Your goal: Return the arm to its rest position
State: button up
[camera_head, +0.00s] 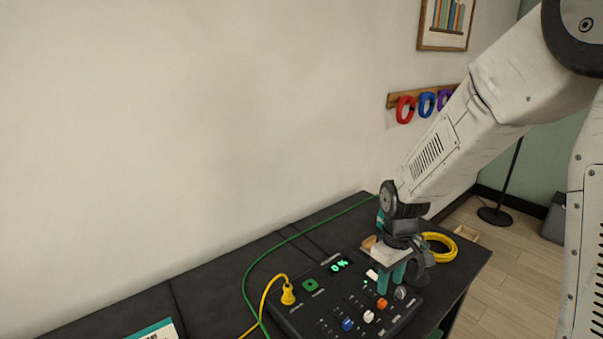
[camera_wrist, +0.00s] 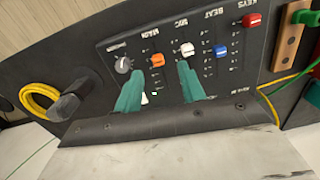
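My gripper (camera_head: 391,286) is low over the right part of a black control panel (camera_head: 325,292) on the dark table. In the wrist view, its two teal fingers (camera_wrist: 158,74) are apart, with nothing held between them. The fingertips are close to the orange slider cap (camera_wrist: 157,60) and the white slider cap (camera_wrist: 187,49); I cannot tell whether they touch the panel. My arm reaches down from the upper right, bent at the elbow.
A yellow cable coil (camera_head: 439,247) lies beside the gripper near the table's right end. Colored rings (camera_head: 405,109) hang on a wall rack behind my arm. The space above the table's left is clear.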

jog(key=s+r+m+t, duration=0.1)
jog(key=s+r+m, duration=0.2)
jog(key=s+r, duration=0.6)
jog(key=s+d+r+m+t, duration=0.1)
jog(key=s+r+m, duration=0.1)
jog(key=s+r, duration=0.8)
jog(key=shift+s+r+m, duration=0.15)
jog(key=shift+s+m, duration=0.25)
jog(key=shift+s, duration=1.9)
jog(key=shift+d, duration=0.1)
